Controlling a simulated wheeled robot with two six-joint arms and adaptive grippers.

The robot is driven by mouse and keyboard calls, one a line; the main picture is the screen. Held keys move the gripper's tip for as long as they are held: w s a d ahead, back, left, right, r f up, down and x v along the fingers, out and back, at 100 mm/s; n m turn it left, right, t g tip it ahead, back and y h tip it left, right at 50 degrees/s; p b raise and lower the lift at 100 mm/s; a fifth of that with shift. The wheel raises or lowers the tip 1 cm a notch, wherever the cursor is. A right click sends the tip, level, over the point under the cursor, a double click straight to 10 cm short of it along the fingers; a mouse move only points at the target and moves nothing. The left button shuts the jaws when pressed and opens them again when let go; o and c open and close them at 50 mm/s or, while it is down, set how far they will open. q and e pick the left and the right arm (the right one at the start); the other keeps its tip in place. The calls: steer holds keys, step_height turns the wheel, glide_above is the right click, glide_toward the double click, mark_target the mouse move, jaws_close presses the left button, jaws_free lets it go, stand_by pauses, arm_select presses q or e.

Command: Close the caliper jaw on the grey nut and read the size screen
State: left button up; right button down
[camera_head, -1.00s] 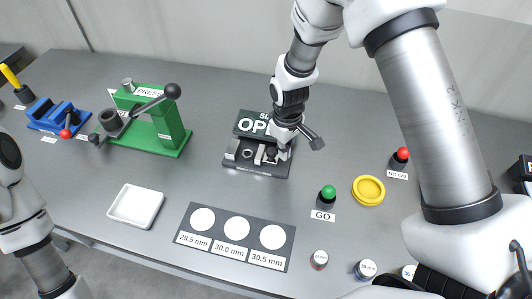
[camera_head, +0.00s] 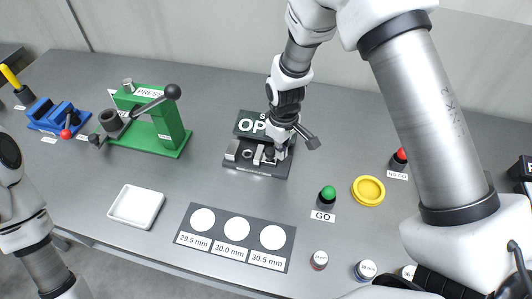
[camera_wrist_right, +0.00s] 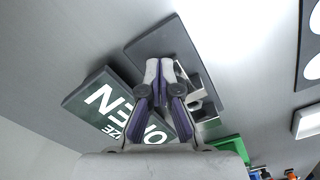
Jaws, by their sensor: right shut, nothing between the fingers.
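The caliper (camera_head: 237,165) is a dark base with pale metal jaw blocks, near the middle of the bench. Its dark green screen (camera_head: 247,122) stands behind the jaws, partly covered by my right arm. In the right wrist view the screen (camera_wrist_right: 105,104) reads SIZE OPEN. My right gripper (camera_head: 275,150) is at the right side of the caliper jaws, pointing down. In the right wrist view its fingertips (camera_wrist_right: 163,82) are together over the base, beside the pale blocks, holding nothing. My left gripper is out of view.
A green press (camera_head: 172,132) and blue vise (camera_head: 55,117) stand at left. A white tray (camera_head: 117,207) and a size card (camera_head: 215,254) lie in front.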

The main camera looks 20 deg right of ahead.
steer(key=shift+w+a, duration=0.7)
steer(key=shift+a, duration=0.3)
steer(key=shift+s+d+r+p, duration=0.35)
steer(key=shift+d+r+p, duration=0.15)
steer(key=shift+p, duration=0.2)
steer(key=shift+s+d, duration=0.25)
steer(key=shift+d, duration=0.05)
steer(key=shift+r+p, duration=0.2)
steer(key=shift+p, duration=0.1)
step_height(320, 180, up, 7)
steer(key=p, duration=0.5)
steer(key=shift+f+p, duration=0.2)
steer(key=shift+p, duration=0.2)
